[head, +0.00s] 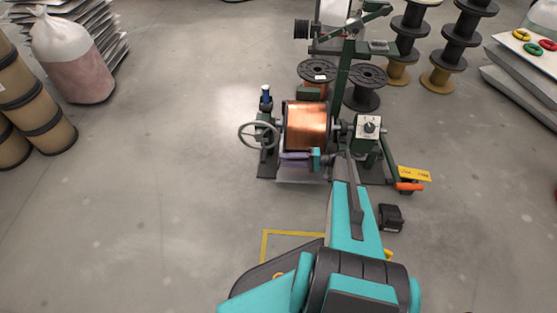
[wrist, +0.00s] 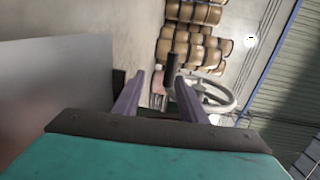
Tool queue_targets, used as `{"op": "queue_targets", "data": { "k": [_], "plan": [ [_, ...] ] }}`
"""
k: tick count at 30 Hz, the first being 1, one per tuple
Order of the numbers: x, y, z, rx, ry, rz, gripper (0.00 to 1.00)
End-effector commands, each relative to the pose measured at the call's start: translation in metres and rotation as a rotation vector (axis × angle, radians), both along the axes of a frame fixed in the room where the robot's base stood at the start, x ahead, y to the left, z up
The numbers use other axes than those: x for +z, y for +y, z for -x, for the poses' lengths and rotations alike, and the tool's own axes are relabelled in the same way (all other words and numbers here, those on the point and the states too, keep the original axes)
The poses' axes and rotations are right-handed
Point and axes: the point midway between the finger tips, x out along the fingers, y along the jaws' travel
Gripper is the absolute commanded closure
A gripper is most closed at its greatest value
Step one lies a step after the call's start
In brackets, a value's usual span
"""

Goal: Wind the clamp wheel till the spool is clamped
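The clamp wheel (head: 258,122), a grey spoked handwheel, is on the left side of the winding machine. The copper spool (head: 307,125) sits in the machine between the wheel side and the control box side. My gripper (head: 283,156) is in front of the spool, low and to the right of the wheel, its fingers pointing left. In the wrist view, my gripper (wrist: 161,78) has its two purple fingers apart with nothing held. The wheel (wrist: 222,98) shows beyond the right finger, and its dark handle (wrist: 172,68) appears between the fingertips, farther off.
A control box with a dial (head: 369,128) stands right of the spool. A yellow tag and orange handle (head: 410,186) stick out at lower right. A small black box (head: 391,217) lies on the floor. The floor left of the wheel is clear.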

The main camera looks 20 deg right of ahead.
Motion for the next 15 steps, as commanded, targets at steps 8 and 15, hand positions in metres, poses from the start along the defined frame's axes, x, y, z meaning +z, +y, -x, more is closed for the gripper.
{"op": "queue_targets", "data": {
  "k": [8,15],
  "plan": [
    [0.004,-0.017,0.009,-0.001,-0.004,-0.002,0.62],
    [0.005,-0.018,0.010,0.000,-0.004,-0.002,0.62]
  ]
}}
